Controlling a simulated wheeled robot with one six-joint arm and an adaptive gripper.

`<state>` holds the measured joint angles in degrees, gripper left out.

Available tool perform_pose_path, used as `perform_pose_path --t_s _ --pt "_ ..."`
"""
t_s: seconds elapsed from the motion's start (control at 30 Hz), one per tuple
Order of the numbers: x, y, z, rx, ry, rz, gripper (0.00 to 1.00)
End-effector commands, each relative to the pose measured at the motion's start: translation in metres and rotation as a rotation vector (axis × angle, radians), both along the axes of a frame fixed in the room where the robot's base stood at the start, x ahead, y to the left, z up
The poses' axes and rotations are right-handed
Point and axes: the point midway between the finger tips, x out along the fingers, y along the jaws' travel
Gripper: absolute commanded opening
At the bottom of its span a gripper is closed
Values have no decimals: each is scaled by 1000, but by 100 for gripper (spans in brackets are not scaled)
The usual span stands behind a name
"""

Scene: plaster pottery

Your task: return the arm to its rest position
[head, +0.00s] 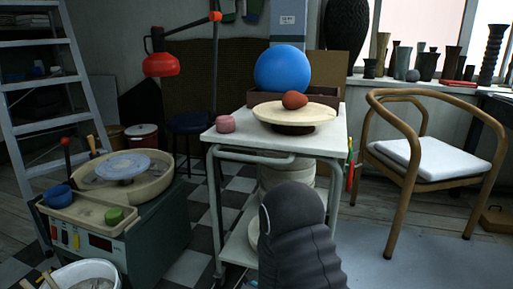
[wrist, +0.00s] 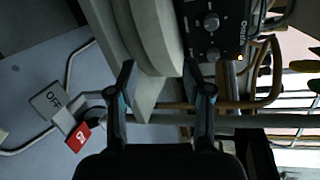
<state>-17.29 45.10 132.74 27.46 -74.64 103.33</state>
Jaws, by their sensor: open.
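My gripper (wrist: 158,70) shows in the wrist view with its two dark fingers spread apart and nothing held between them. Beyond the fingers, pale rounded slabs (wrist: 155,35) and a dark panel with knobs (wrist: 215,30) are in view; I cannot tell how far away they are. In the head view a dark grey ribbed part of my arm (head: 300,240) rises at the bottom, in front of the trolley. The fingers do not show in that view.
A white trolley (head: 222,137) carries a blue ball (head: 283,69), a reddish lump (head: 294,100) on a pale round board (head: 270,112) and a pink pot (head: 225,123). A pottery wheel (head: 165,178) stands left, a wooden chair (head: 397,208) right. Grey floor (head: 430,260) at lower right is clear.

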Motion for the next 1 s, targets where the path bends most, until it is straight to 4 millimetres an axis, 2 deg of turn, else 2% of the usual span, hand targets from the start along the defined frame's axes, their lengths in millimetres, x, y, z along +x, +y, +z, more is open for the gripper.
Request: perform_pose_path --t_s 0.1,0.2,0.27,0.37,0.47,0.57,0.8,1.0 --pt "-18 9 -45 -169 244 107 50" --pt "-38 18 -71 -304 430 237 50" --pt "-50 24 -78 -378 526 325 50" --pt "-71 31 -76 -495 659 485 50" --pt "-92 36 -63 -603 764 655 50" --pt "-115 37 -40 -705 843 834 50" --pt "-171 28 39 -919 931 1227 50" --pt "-214 9 109 -1057 938 1461 50"
